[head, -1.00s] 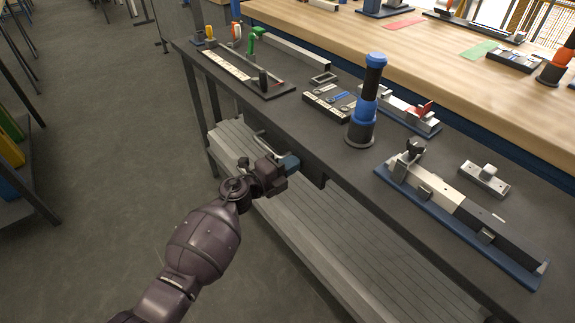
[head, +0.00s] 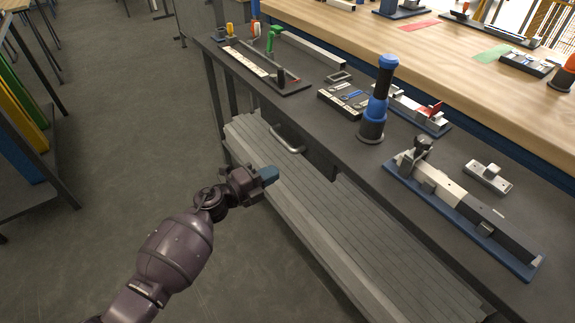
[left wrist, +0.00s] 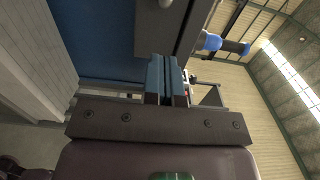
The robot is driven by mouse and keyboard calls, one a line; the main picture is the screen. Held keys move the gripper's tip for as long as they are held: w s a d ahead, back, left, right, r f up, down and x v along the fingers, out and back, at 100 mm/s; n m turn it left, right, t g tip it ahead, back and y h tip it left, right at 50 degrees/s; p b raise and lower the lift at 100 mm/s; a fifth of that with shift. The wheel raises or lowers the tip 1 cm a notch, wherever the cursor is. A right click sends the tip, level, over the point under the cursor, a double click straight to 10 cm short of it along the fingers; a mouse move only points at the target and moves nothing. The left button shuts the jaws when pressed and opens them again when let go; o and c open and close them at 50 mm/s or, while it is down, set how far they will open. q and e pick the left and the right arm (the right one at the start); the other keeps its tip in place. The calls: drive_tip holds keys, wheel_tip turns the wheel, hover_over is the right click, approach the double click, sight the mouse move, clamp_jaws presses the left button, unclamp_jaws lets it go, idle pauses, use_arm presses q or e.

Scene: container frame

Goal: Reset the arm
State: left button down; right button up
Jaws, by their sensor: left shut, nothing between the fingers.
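My left gripper (head: 269,175) is in front of the dark workbench, below the level of its top. Its blue fingers are shut together with nothing between them, which also shows in the left wrist view (left wrist: 166,80). A curved metal handle (head: 288,139) on the bench's front is up and to the right of the fingers in the head view, with a visible space between them. My right gripper is not in view.
The dark bench top (head: 345,119) carries a blue and black cylinder tool (head: 377,100), a clamp fixture on a blue base (head: 460,205) and a tool tray (head: 345,101). Open floor (head: 130,110) lies to the left.

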use_arm(q)
drive_tip(key=s+a+r+n+t+y+p, duration=0.1)
drive_tip(key=a+r+n+t+y, duration=0.3)
drive_tip(key=a+n, duration=0.3)
drive_tip(key=s+a+r+n+t+y, duration=0.1)
drive_tip(key=a+r+n+t+y, duration=0.3)
drive_tip(key=n, duration=0.5)
drive_tip(key=s+a+f+n+g+y+p, duration=0.1)
drive_tip(key=s+a+f+n, duration=0.3)
drive_tip(key=s, duration=0.7)
drive_tip(key=s+a+f+n+g+y+p, duration=0.2)
drive_tip(key=s+a+f+n+g+y, duration=0.1)
drive_tip(key=s, duration=0.9)
drive_tip(key=s+a+f+n+g+y+p, duration=0.1)
drive_tip(key=s+a+f+n+g+y, duration=0.2)
drive_tip(key=s, duration=0.9)
drive_tip(key=a+f+n, duration=0.2)
drive_tip(key=a+f, duration=0.1)
drive_tip(key=shift+p, duration=0.35)
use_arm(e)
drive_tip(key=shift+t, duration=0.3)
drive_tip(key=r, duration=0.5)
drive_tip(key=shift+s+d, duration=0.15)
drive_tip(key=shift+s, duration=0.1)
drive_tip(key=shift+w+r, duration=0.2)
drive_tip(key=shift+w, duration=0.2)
use_arm(q)
drive_tip(key=shift+f, duration=0.1)
